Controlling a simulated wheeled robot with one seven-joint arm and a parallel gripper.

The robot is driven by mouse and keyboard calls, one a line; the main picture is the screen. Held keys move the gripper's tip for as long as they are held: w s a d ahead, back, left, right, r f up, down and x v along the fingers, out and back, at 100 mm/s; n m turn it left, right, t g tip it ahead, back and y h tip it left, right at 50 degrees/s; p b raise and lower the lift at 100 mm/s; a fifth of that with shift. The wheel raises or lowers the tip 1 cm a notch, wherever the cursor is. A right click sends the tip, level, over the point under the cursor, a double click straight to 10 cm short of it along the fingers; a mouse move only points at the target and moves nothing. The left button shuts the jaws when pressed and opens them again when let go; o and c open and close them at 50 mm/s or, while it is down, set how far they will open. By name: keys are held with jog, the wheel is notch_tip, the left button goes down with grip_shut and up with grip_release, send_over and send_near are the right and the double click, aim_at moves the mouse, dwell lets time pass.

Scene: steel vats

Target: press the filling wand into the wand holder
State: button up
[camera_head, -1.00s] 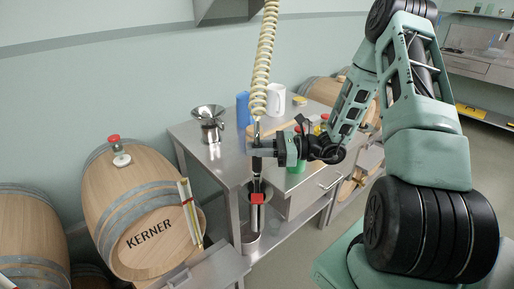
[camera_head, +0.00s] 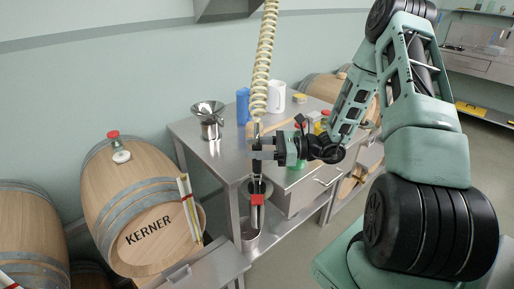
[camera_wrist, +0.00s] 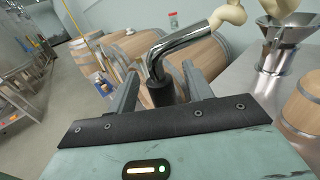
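The filling wand has a black grip (camera_head: 257,150) below a cream coiled hose, and a steel tube hanging down at the table's edge. In the wrist view its bent steel neck (camera_wrist: 180,40) rises from the black grip (camera_wrist: 162,93). My gripper (camera_head: 262,147) is around the grip; in the wrist view a finger stands on each side (camera_wrist: 160,85), with apparent gaps, so it looks open. The wand holder appears as a dark round part (camera_head: 265,187) at the table edge, with a red piece (camera_head: 257,199) before the tube. How deep the wand sits is unclear.
A steel table (camera_head: 205,154) carries a steel funnel vessel (camera_head: 210,122), a blue bottle (camera_head: 242,107) and a white jug (camera_head: 276,97). A KERNER barrel (camera_head: 130,195) stands left.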

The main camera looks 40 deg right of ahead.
jog(key=shift+d, duration=0.1)
jog(key=b+v, duration=0.4)
jog(key=v, duration=1.3)
jog(key=shift+s, duration=0.2)
jog(key=s+a+r+n+g+h, duration=0.1)
jog(key=s+a+n+g+h, duration=0.15)
jog(key=a+n+g, duration=1.6)
jog(key=s+a+r+n+t+h, duration=0.1)
jog(key=s+a+n+t+h, duration=0.2)
jog(key=s+a+n+h, duration=0.2)
jog(key=s+a+r+n+t+h, duration=0.1)
jog(key=s+a+n+t+h, duration=0.3)
jog(key=a+n, duration=0.6)
jog(key=s+a+h, duration=0.2)
jog(key=a, duration=0.2)
jog(key=shift+a+r, duration=0.15)
jog(key=shift+a, duration=0.15)
jog(key=shift+t, duration=0.25)
jog(key=shift+c, duration=0.3)
